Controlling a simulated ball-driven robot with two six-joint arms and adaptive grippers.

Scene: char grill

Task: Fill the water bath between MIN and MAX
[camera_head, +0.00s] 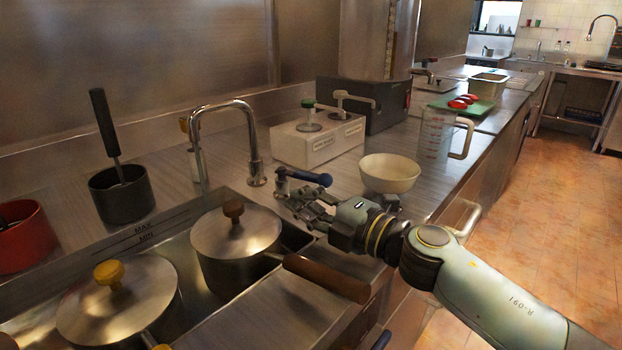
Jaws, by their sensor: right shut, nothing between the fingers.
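The water bath (210,317) is a steel well at the lower left, with MAX and MIN lines marked on its back wall. Two lidded pots stand in it: one with a brown knob (236,243) and one with a yellow knob (118,300). I cannot tell the water level. A curved steel spout (222,108) arches over the back of the bath. A tap with a blue lever (305,177) stands right of its base. My right gripper (303,209) is shut and empty, just in front of and below the blue lever; contact is unclear. My left gripper is not in view.
A white bowl (389,173) stands right behind my right gripper, near the counter edge. A clear measuring jug (435,135) and a white pump dispenser box (316,143) are farther back. The brown pot handle (327,278) juts over the front. A dark pot (122,195) stands left.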

